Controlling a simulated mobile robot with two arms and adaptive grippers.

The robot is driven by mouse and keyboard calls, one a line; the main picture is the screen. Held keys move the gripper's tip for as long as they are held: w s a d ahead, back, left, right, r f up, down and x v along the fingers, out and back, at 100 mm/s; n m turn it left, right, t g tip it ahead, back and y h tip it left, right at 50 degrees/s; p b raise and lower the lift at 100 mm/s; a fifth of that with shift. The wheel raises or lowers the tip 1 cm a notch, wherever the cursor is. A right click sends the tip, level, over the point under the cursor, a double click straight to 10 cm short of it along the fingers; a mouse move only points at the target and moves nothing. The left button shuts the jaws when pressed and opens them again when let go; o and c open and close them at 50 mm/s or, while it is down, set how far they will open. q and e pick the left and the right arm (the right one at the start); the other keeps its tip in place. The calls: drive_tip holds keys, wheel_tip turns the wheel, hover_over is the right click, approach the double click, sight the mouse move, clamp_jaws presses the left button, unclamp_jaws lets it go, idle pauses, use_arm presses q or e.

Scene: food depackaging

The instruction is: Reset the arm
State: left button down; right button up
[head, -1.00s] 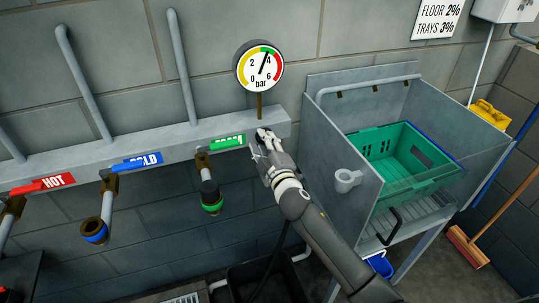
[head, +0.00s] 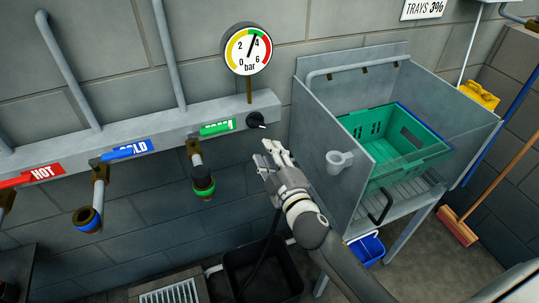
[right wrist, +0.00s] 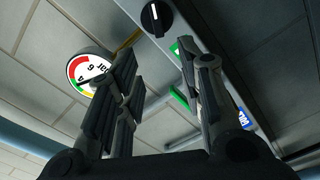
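My right gripper (head: 273,153) hangs just below and right of a black knob (head: 256,119) on the grey pipe rail, apart from it. In the right wrist view its two dark fingers (right wrist: 156,55) stand apart with nothing between them. The knob (right wrist: 156,17) shows beyond the fingertips there, with a white mark on its face. The right arm reaches in from the lower right of the head view. My left gripper is not in view.
A pressure gauge (head: 248,49) stands above the rail. Red (head: 42,174), blue (head: 127,151) and green (head: 217,128) handles sit along it. A metal sink (head: 321,128) with a green crate (head: 428,168) stands right of the arm. A black tub (head: 232,264) is below.

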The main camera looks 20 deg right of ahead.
idle(0.3)
drive_tip(key=s+d+f+m+g, duration=0.1)
drive_tip(key=s+f+g, duration=0.2)
drive_tip(key=f, duration=0.9)
drive_tip(key=s+d+f+m+g, duration=0.15)
drive_tip(key=s+f, duration=0.25)
drive_tip(key=f, duration=0.8)
drive_tip(key=s+f+m+g, duration=0.2)
drive_tip(key=s+f+g, duration=0.15)
drive_tip(key=f, duration=0.85)
drive_tip(key=s+d+f+m+g, duration=0.2)
drive_tip(key=s+f+g, duration=0.2)
drive_tip(key=s+f, duration=0.95)
drive_tip(key=s+f+m+g, duration=0.1)
drive_tip(key=s+f, duration=0.3)
drive_tip(key=s, duration=0.8)
drive_tip(key=s+f+m+g, duration=0.2)
drive_tip(key=s+f+g, duration=0.2)
drive_tip(key=s, duration=0.8)
drive_tip(key=shift+d+f+h, duration=0.25)
drive_tip(key=shift+f+h, duration=0.05)
drive_tip(key=shift+f, duration=0.1)
drive_tip(key=shift+w+m, duration=0.1)
drive_tip(key=shift+m, duration=0.15)
